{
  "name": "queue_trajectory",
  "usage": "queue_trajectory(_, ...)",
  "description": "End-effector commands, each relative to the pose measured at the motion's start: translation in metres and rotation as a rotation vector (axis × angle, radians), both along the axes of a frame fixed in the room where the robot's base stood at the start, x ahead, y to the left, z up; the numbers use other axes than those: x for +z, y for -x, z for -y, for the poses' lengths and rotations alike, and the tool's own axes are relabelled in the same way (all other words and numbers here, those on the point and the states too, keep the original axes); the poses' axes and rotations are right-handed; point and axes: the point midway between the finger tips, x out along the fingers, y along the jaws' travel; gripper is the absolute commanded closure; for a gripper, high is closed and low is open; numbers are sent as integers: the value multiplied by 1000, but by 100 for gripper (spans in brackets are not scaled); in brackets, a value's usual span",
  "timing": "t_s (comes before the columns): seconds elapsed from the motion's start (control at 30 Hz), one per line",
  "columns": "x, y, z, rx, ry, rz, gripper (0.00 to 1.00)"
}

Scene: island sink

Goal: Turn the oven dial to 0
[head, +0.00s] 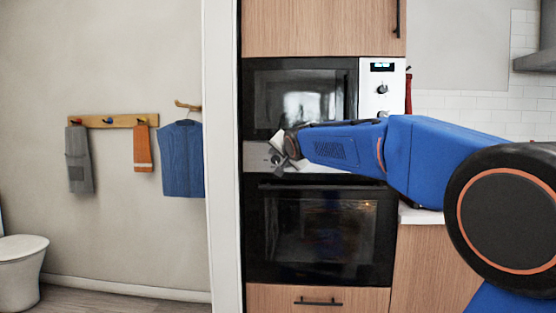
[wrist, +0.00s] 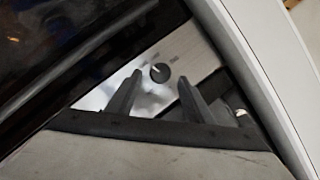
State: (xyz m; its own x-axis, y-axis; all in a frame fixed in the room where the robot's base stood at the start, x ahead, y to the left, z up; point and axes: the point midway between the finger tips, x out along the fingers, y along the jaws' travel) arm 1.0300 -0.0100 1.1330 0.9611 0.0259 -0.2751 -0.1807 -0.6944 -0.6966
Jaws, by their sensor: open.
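The oven dial (wrist: 160,72) is a small round black knob on the oven's silver control panel (wrist: 205,57). In the wrist view it sits just beyond and between the two dark fingertips of my gripper (wrist: 159,83), which is open and holds nothing. I cannot tell whether the fingers touch the dial. Small marks lie around the dial but are too blurred to read. In the head view my gripper (head: 277,157) is at the left part of the panel above the oven (head: 263,225); the dial cannot be made out clearly there.
A microwave (head: 300,90) with its own knobs is built in above the oven. The oven's dark handle (head: 320,187) runs just below the panel. A white wall edge (head: 222,200) stands close on the left. A counter (head: 420,215) is at the right.

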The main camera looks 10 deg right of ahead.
Motion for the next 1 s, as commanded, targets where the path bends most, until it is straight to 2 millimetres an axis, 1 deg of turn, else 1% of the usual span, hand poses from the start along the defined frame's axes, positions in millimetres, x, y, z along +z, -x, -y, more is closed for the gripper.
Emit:
queue_trajectory(0.1, -4, -13, 0, 0, 0, 0, 53)
queue_trajectory(0.2, -5, -19, 0, 0, 0, 1, 53)
queue_trajectory(0.33, -6, -23, 0, 0, 0, 1, 53)
queue_trajectory(0.57, -6, -24, 0, -1, 0, 1, 53)
queue_trajectory(0.6, -6, -24, -1, -1, 0, 1, 55)
queue_trajectory(0.77, -6, -24, 0, -1, 0, 1, 94)
queue_trajectory(1.0, -6, -24, -1, 0, 9, -3, 94)
